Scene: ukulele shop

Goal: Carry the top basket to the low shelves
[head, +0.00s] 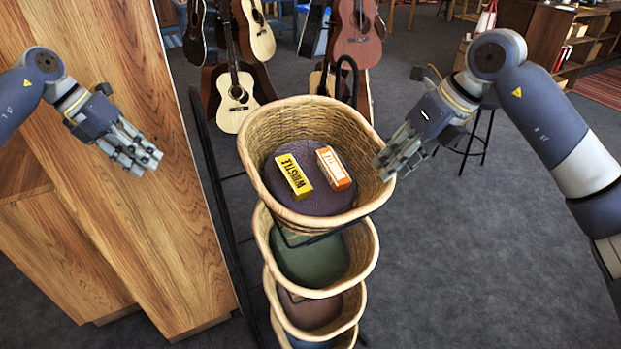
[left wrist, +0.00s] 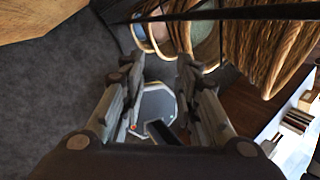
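The top basket (head: 312,120) is woven wicker with a dark purple cloth bottom, on top of a black rack in the head view. A yellow box (head: 294,177) and an orange-and-white box (head: 334,169) lie in it. My right gripper (head: 388,165) is at the basket's right rim; I cannot tell whether it touches or how far its fingers are apart. My left gripper (head: 150,160) is left of the basket, clear of it, in front of the wood panel. In the left wrist view its fingers (left wrist: 155,68) are apart with nothing between them. Low wooden shelves (head: 585,42) stand at the far right back.
Several more baskets (head: 308,264) sit below the top one on the rack (head: 215,180). A tall wooden panel (head: 120,150) stands close on the left. Guitars (head: 237,95) hang behind. A dark stool (head: 478,125) stands behind my right arm. Grey carpet is clear on the right.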

